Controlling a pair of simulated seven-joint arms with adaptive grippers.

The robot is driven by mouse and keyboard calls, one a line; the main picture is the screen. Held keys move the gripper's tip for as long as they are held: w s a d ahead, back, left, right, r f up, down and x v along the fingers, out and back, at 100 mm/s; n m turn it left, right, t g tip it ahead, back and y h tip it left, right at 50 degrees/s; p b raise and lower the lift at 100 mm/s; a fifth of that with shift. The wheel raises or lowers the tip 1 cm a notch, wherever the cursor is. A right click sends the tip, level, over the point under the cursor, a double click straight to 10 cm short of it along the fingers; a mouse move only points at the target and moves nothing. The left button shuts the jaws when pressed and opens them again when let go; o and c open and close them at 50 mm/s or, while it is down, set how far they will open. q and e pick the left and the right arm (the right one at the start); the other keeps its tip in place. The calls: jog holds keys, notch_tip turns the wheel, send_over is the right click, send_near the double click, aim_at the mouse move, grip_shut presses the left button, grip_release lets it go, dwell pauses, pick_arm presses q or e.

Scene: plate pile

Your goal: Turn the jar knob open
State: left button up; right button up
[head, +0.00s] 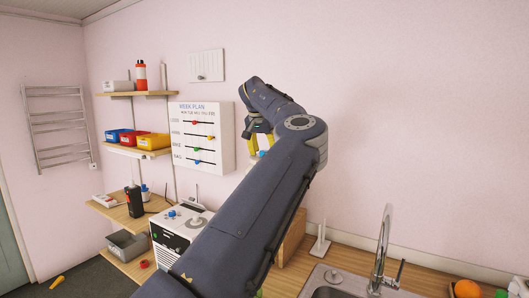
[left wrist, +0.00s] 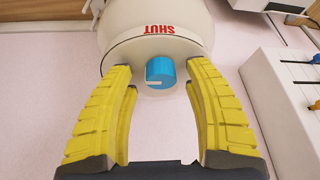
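The jar (left wrist: 150,16) is pale and round, with the red word SHUT on it, upside down in the left wrist view. Its blue knob (left wrist: 160,68) has a white mark near its lower edge. My left gripper (left wrist: 160,72) is open, with one yellow finger on each side of the knob and a visible gap to it on both sides. In the head view my left gripper (head: 260,136) is by the wall, and a small blue spot, likely the knob (head: 262,154), shows below it. My arm hides most of the jar there. My right gripper is not in view.
A week plan board (head: 205,140) with coloured sliders hangs left of my gripper. Shelves with bins and a white box-like device (head: 178,228) stand at the left. A sink with a tap (head: 382,245) is at the lower right. The wall at right is bare.

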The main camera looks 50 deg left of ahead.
pick_arm(q)
jog(key=v, duration=1.2)
jog(key=shift+a+f, duration=0.1)
dwell(0.4)
